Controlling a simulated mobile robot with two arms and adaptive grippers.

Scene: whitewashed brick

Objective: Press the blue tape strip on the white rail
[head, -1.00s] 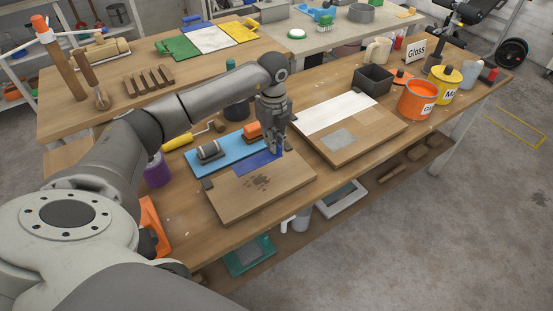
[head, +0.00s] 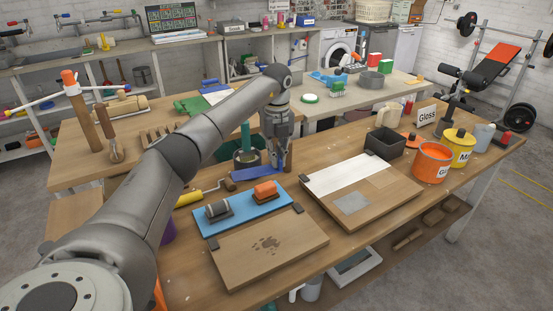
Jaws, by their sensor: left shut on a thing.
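The blue tape strip (head: 251,173) is in my left gripper (head: 278,167), which is shut on it. The strip sticks out to the left of the fingers, above the workbench and behind the blue tray. The gripper hides its right end. A long white band (head: 345,177) lies along the back of the wooden board at the right, apart from the gripper; I cannot tell whether it is the white rail. My right gripper is not in view.
The blue tray (head: 240,208) holds a grey and an orange block. A bare wooden board (head: 290,253) with dark smudges lies in front. A yellow-handled roller (head: 195,196) lies left. A black box (head: 391,147) and orange and yellow paint cans (head: 433,163) stand right.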

